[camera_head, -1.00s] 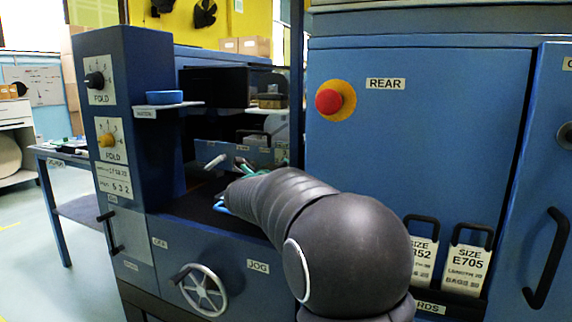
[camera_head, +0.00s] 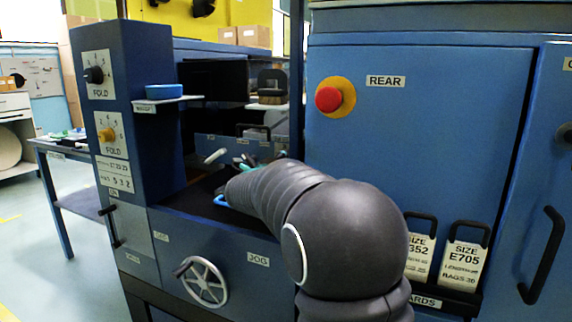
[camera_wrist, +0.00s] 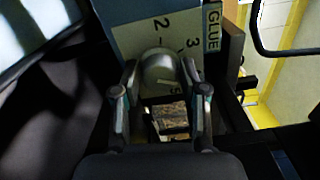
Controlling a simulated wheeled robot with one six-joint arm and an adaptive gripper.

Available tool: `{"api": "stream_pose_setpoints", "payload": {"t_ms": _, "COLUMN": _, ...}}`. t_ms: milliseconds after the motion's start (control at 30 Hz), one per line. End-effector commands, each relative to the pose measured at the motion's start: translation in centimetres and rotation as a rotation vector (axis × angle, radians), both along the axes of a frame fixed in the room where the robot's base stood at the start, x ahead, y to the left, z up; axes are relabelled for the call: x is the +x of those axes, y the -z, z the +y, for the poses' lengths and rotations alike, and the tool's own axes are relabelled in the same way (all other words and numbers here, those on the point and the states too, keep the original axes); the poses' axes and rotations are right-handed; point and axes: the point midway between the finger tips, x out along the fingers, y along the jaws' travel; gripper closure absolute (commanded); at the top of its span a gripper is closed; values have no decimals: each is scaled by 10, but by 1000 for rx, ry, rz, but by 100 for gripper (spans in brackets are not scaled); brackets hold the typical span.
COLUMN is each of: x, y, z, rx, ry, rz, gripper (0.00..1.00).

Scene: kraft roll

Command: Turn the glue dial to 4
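The glue dial (camera_wrist: 157,66) shows in the wrist view as a rounded silver knob on a pale plate with the numbers 2 and 3 and a partly covered figure, perhaps 5. A short pale mark shows on the knob, near the partly covered figure. My gripper (camera_wrist: 160,72) has one finger on each side of the knob. The fingers look slightly apart from it, though contact is hard to judge. In the head view my arm hides the dial and most of my gripper.
A blue dish (camera_head: 164,91) sits on a small shelf. A handwheel (camera_head: 203,283) is on the front. A red button (camera_head: 328,99) is on the right cabinet.

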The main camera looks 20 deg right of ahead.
Motion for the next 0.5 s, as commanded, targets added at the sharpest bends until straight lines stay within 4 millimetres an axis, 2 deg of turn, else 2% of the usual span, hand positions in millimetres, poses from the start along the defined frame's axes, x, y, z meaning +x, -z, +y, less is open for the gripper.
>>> {"api": "stream_pose_setpoints", "payload": {"t_ms": 367, "x": -1, "y": 1, "z": 2, "rx": 0, "ry": -2, "rz": 0, "gripper": 38}}
{"api": "stream_pose_setpoints", "payload": {"t_ms": 500, "x": -8, "y": 0, "z": 11, "rx": 1, "ry": -4, "rz": 0, "gripper": 38}}
